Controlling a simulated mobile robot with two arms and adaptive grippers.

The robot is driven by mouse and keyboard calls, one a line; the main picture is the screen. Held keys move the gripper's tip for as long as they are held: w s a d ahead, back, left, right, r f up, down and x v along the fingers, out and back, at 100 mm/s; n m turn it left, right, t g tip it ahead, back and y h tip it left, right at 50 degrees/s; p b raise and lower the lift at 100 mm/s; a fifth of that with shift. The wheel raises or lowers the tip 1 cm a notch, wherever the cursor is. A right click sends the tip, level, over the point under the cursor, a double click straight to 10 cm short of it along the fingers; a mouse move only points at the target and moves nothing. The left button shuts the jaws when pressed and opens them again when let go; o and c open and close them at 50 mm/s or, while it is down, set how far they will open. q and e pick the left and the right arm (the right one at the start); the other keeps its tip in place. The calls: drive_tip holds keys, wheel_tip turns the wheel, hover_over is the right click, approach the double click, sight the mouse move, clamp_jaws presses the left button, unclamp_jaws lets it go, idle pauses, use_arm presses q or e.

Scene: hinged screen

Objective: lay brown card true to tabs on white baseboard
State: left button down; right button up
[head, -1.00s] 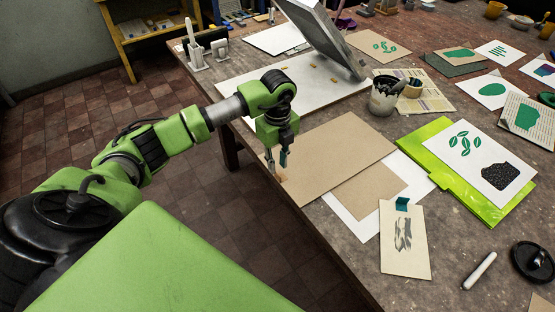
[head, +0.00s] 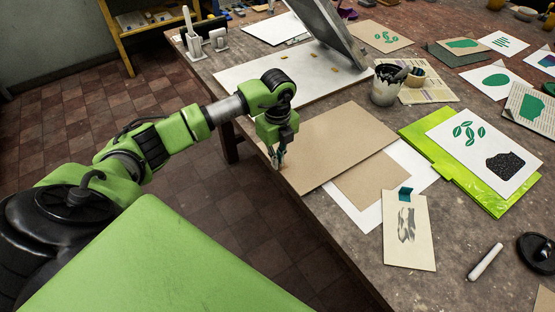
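The brown card (head: 335,145) lies on the table's left part, over a smaller tan sheet and white paper. My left gripper (head: 276,162) is at the card's left edge, pointing down, with its fingers close together on that edge. The fingertips are small, so the grip's detail is hard to see. The white baseboard (head: 255,75) lies behind the card, bare on its visible part. Small yellowish tabs (head: 315,55) show on it near the screen. The hinged screen (head: 337,38) is tilted up above the baseboard. My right gripper is not in view.
A green folder (head: 425,140) with a printed sheet, and a taped card (head: 406,232), lie to the right. The table's left edge runs by my gripper. Several prints lie farther right.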

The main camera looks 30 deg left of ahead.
use_arm(q)
drive_tip(key=shift+r+p, duration=1.15)
drive_tip(key=shift+r, duration=0.65)
